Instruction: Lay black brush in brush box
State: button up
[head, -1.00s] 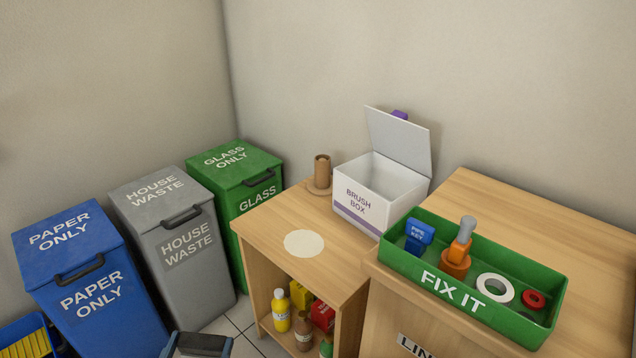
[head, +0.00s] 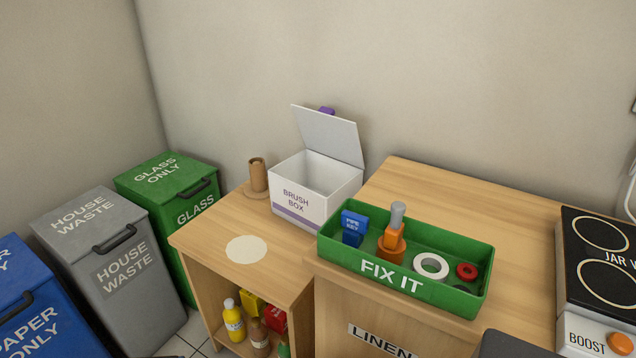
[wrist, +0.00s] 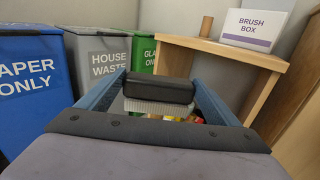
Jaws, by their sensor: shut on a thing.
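The black brush (wrist: 158,90) with pale bristles pointing down is held crosswise between the two blue-grey fingers of my gripper (wrist: 160,84), shut on it, in the wrist view. The white brush box (head: 297,203) stands on the small wooden cabinet in the head view, its lid (head: 331,136) raised. The part of its inside that shows looks empty. The box also shows in the wrist view (wrist: 252,31), ahead and to the right of my gripper and apart from the brush. My gripper is not seen in the head view.
The green FIX IT tray (head: 405,283) with several tools stands right of the box. A brown tube (head: 257,175) stands left of it. A pale round disc (head: 246,250) lies on the cabinet top (head: 215,226). Bins stand left; a hob (head: 605,250) is at far right.

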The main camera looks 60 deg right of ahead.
jog(key=shift+w, duration=0.1)
jog(key=shift+r+t, duration=0.1)
jog(key=shift+t, duration=0.2)
jog(key=w+d+r+m+g+h+p, duration=0.25)
jog(key=w+d+r+g+p, duration=0.2)
jog(key=d+r, duration=0.65)
jog(key=w+d+r+m+g+h+p, duration=0.1)
jog(key=w+d+r+m+g+p, duration=0.45)
jog(key=d, duration=0.85)
jog(key=s+d+r+g+p, duration=0.1)
jog(key=s+d+r+p, duration=0.2)
jog(key=d, duration=0.5)
jog(key=s+d+r+g+p, duration=0.1)
jog(key=s+d+r+p, duration=0.2)
jog(key=s+d, duration=0.3)
jog(key=s+d+r+m+g+p, duration=0.1)
jog(key=s+d+r+p, duration=0.3)
jog(key=d, duration=0.8)
jog(key=shift+s+d+r+g, duration=0.15)
jog(key=shift+s+r+g, duration=0.15)
jog(key=shift+s+g, duration=0.4)
jog(key=shift+f, duration=0.1)
